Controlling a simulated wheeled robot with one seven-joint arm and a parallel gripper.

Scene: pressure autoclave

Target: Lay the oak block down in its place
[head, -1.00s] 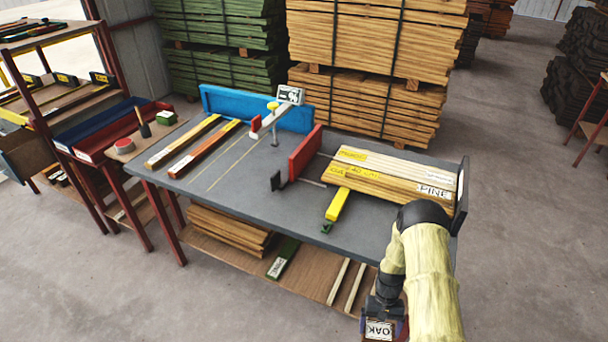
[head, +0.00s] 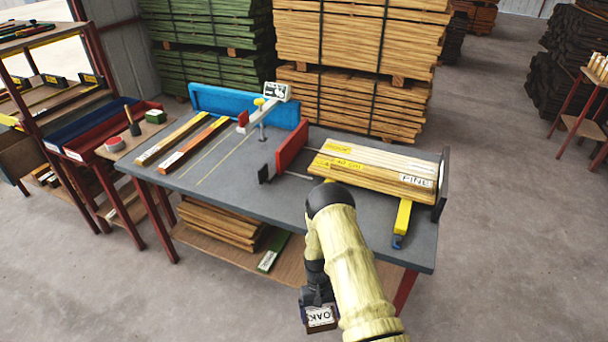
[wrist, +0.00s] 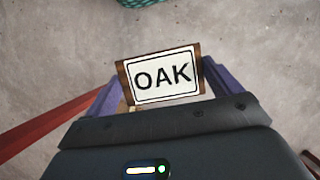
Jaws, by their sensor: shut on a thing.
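The oak block (head: 320,316) is dark brown with a white OAK label. My gripper (head: 318,302) is shut on it and holds it out in front of the bench, near the bottom of the head view. In the wrist view the oak block (wrist: 163,76) sits between my gripper's purple fingers (wrist: 160,88), its label facing the camera, with concrete floor beyond. The grey workbench (head: 225,190) stands beyond the block, with a wooden lower shelf (head: 215,251). I cannot tell which spot is the block's place.
A pine board stack (head: 375,165) and a yellow bar with a blue end (head: 403,218) lie on the bench's right. A red fence (head: 292,146) and a measuring arm (head: 260,110) stand mid-bench. A green block (head: 272,252) lies on the lower shelf.

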